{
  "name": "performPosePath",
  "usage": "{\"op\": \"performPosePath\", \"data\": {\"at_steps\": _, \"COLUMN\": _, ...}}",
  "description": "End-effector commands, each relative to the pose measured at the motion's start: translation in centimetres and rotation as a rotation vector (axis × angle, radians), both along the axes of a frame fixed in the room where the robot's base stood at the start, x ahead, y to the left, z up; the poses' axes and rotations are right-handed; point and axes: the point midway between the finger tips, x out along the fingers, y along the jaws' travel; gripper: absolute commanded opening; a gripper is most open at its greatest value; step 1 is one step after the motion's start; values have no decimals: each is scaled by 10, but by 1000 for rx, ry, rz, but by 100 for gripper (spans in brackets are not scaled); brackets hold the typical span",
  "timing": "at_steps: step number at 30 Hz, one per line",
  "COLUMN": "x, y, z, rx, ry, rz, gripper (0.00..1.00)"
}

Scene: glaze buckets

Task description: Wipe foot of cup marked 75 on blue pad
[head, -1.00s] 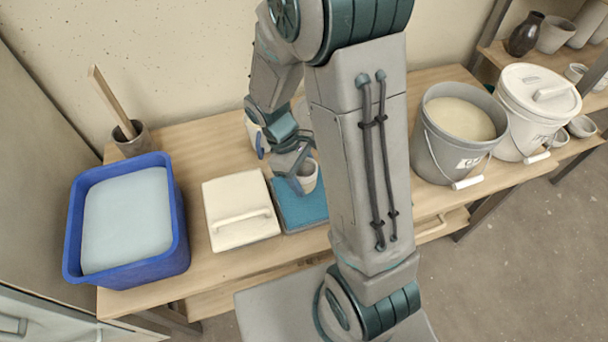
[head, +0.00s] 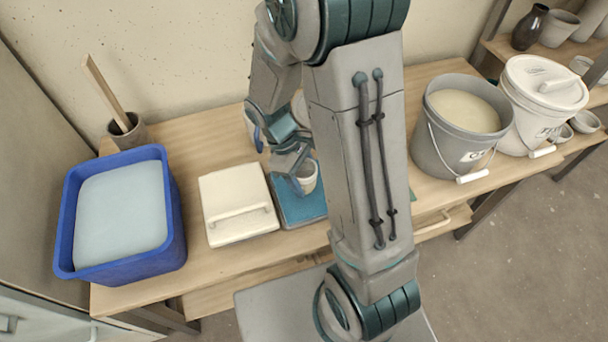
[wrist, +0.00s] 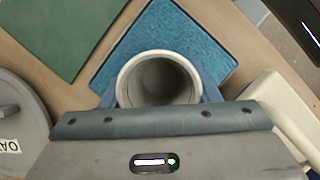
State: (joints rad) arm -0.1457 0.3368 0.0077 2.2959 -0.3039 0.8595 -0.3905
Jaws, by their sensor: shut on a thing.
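A pale grey-white cup (head: 307,177) is held in my gripper (head: 298,180) at the blue pad (head: 290,207). In the wrist view the cup (wrist: 159,57) shows its open round mouth towards the camera, with the blue fingers of my gripper (wrist: 160,90) on both sides of it. The blue pad (wrist: 185,30) lies beneath and around the cup in that view. I cannot tell whether the foot touches the pad. The foot and any number on the cup are hidden.
A cream lidded box (head: 237,205) lies left of the pad. A blue tub (head: 175,235) of pale liquid stands at the left end. A grey bucket (head: 440,150) and a white lidded bucket (head: 525,120) stand right. My arm hides the table's middle.

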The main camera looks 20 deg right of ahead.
Motion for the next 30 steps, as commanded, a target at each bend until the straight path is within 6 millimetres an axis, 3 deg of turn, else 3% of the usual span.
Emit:
{"op": "performPosePath", "data": {"at_steps": 24, "x": 0, "y": 0, "z": -11, "rx": 0, "ry": 0, "rz": 0, "gripper": 28}}
{"op": "performPosePath", "data": {"at_steps": 30, "x": 11, "y": 0, "z": -10, "rx": 0, "ry": 0, "rz": 0, "gripper": 28}}
